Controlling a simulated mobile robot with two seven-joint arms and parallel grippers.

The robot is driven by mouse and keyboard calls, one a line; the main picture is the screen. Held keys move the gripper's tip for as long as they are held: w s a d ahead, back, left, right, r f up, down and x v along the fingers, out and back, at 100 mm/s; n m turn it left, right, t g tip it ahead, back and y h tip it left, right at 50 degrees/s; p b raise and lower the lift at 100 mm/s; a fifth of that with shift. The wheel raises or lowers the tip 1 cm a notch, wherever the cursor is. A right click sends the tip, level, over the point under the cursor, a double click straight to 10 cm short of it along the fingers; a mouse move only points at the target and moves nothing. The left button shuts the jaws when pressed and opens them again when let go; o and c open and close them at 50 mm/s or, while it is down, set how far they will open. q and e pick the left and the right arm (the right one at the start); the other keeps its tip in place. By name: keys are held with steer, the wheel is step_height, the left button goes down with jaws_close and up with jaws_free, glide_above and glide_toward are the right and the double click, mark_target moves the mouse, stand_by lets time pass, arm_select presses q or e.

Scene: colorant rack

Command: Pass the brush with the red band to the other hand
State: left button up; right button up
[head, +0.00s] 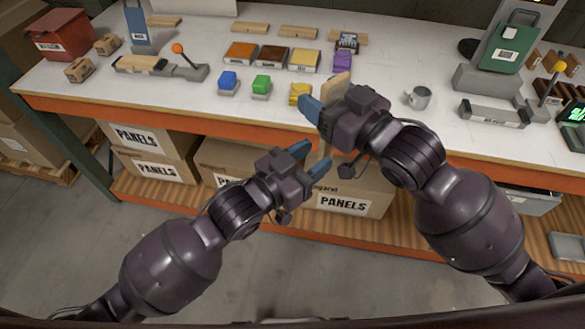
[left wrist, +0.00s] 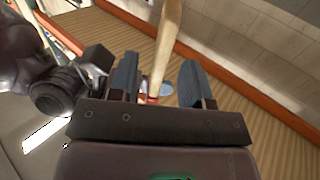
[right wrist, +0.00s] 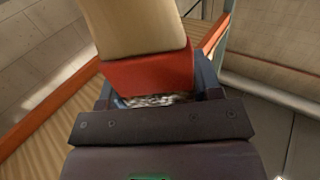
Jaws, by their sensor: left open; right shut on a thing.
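The brush with the red band (right wrist: 150,72) is held in my right gripper (head: 322,98). The right wrist view shows its wide tan end and red band between the fingers. My left gripper (head: 311,157) is open just below the right one. In the left wrist view the brush's slim tan handle (left wrist: 166,42) runs down between the spread left fingers, with a gap on the right side. Whether the handle touches the left finger cannot be told.
Boxes marked PANELS (head: 340,198) stand on the shelf below. Its orange front edge lies behind the grippers.

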mark_target(320, 152)
arm_select(q)
steer(key=shift+x, duration=2)
jaws_close()
arm_select(e)
steer(key=o, duration=1)
steer(key=shift+s+d, duration=0.1)
